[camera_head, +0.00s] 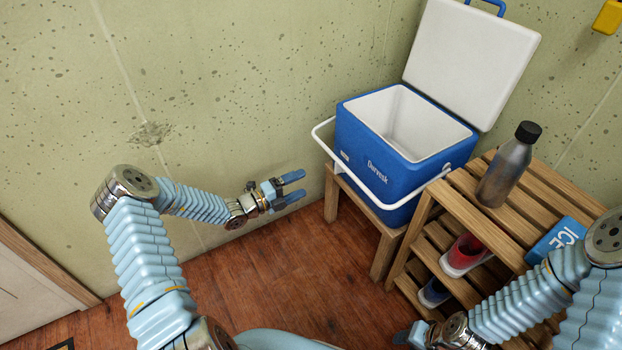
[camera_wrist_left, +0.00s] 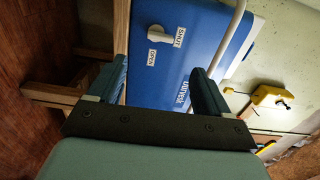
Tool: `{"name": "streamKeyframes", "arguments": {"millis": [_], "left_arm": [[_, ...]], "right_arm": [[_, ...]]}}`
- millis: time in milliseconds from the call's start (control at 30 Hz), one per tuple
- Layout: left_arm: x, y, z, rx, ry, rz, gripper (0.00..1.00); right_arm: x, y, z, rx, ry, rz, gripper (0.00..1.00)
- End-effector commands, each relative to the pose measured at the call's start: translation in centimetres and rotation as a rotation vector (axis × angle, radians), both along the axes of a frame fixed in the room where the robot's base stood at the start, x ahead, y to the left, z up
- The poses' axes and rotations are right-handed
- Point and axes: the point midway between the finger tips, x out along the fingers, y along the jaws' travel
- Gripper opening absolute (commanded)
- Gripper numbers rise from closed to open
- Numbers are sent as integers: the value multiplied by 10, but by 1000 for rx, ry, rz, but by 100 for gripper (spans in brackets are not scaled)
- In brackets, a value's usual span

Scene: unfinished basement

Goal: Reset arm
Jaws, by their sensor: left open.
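My left arm comes in from the left in the head view. My left gripper (camera_head: 297,186) is open and empty, in the air left of the blue cooler (camera_head: 372,160). In the left wrist view its two fingers (camera_wrist_left: 162,88) stand apart, with the cooler's blue side (camera_wrist_left: 195,45) beyond them. A white drain tap (camera_wrist_left: 159,34) with OPEN and SHUT labels is on that side. My right arm (camera_head: 520,305) is at the lower right. The tip of my right gripper (camera_head: 408,335) shows low in the head view, and its jaws are not clear.
The cooler's lid (camera_head: 470,60) is up, and its inside looks empty. It stands on a wooden stand (camera_head: 331,197). A wooden shelf (camera_head: 445,195) beside it holds a metal bottle (camera_head: 505,168), a blue ICE pack (camera_head: 556,240) and shoes (camera_head: 466,254). The floor (camera_head: 270,260) below my left gripper is clear.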

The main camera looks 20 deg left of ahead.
Motion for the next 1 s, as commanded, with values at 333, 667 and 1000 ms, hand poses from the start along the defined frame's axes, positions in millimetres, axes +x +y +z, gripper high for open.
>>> {"name": "streamKeyframes", "arguments": {"millis": [333, 667, 1000], "left_arm": [[-6, 4, 0, -1, -1, -1, 79], [-9, -4, -2, 27, -1, -25, 79], [-149, -160, -80, 860, -350, -849, 79]], "right_arm": [[0, 0, 0, 0, 0, 0, 43], [0, 0, 1, 0, 0, 0, 43], [-1, 3, 11, 4, 3, 6, 43]]}}
